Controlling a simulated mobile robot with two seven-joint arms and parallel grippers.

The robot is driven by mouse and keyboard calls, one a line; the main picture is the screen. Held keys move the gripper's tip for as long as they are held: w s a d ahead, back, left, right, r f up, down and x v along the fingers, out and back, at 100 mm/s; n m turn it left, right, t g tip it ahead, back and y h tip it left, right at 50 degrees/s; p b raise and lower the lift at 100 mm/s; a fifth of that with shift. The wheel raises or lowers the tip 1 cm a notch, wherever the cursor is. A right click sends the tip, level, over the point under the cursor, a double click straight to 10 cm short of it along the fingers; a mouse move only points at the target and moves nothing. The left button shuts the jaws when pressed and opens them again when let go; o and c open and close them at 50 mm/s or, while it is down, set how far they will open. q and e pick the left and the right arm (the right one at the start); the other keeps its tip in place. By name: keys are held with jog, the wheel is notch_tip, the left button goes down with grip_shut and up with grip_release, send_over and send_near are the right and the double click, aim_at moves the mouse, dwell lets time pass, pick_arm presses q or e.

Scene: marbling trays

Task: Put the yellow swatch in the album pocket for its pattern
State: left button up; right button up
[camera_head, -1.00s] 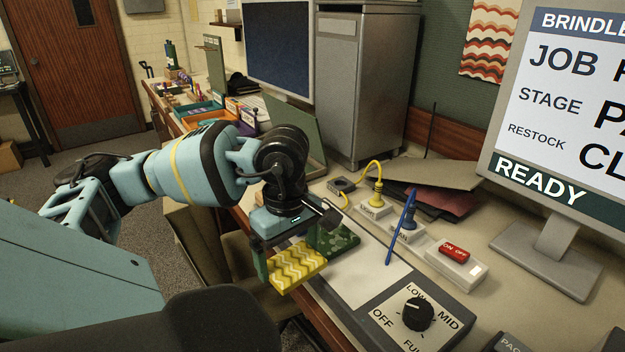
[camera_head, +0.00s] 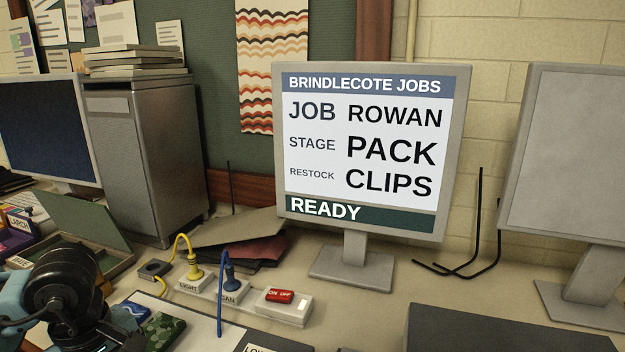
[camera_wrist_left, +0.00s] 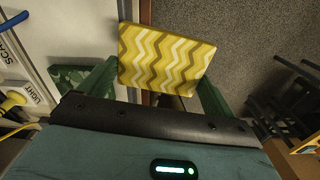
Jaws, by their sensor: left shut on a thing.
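The yellow swatch (camera_wrist_left: 166,58) has a white and darker gold zigzag pattern. It shows in the left wrist view, held between the green fingers of my left gripper (camera_wrist_left: 157,76), over the edge of the desk with floor beyond. In the head view my left arm is at the lower left corner, and the swatch is out of frame. Small labelled holders (camera_head: 22,222) stand at the far left; one label seems to read ARCH. I cannot tell whether they are the album pockets. My right gripper is not in view.
A blue swatch (camera_head: 131,311) and a green mottled swatch (camera_head: 163,330) lie near a white sheet. Plugs with yellow and blue cables and a red switch (camera_head: 279,296) stand behind. A monitor (camera_head: 370,216) reads JOB ROWAN, STAGE PACK, RESTOCK CLIPS, READY.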

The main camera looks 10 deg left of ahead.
pick_arm(q)
jog(key=w+d+r+m+p, duration=0.1)
jog(key=d+m+p, duration=0.4)
jog(key=d+m, duration=1)
jog(key=shift+w+d, duration=0.15)
jog(key=shift+w, duration=0.55)
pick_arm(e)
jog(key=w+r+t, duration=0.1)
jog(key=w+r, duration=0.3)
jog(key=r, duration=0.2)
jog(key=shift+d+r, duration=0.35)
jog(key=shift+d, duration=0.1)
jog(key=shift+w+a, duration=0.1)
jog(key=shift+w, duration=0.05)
